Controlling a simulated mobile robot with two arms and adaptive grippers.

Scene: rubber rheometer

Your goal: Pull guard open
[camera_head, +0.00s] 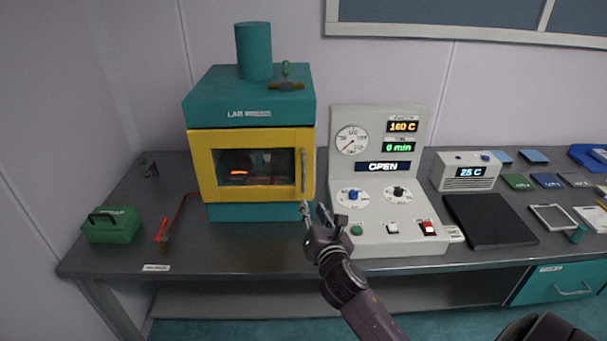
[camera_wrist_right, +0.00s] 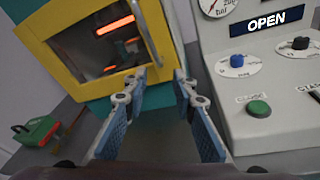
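The guard is a yellow-framed door (camera_head: 203,172) with a dark window on the front of the teal lab machine (camera_head: 210,100); it sits shut, flush with the front. Its upright bar handle (camera_head: 303,170) is on the right edge. An orange glow shows through the window. In the right wrist view, the yellow frame (camera_wrist_right: 85,85) is at upper left and the handle (camera_wrist_right: 146,38) stands ahead. My right gripper (camera_head: 314,208) is open and empty just below and in front of the handle; its fingers (camera_wrist_right: 160,78) are spread apart. My left gripper is out of view.
A grey control panel (camera_head: 375,217) reading OPEN stands close to the right of my right gripper, with a green button (camera_wrist_right: 259,107) nearby. A green box (camera_head: 112,228) and a red-handled tool (camera_head: 162,230) lie left. The bench front before the machine is clear.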

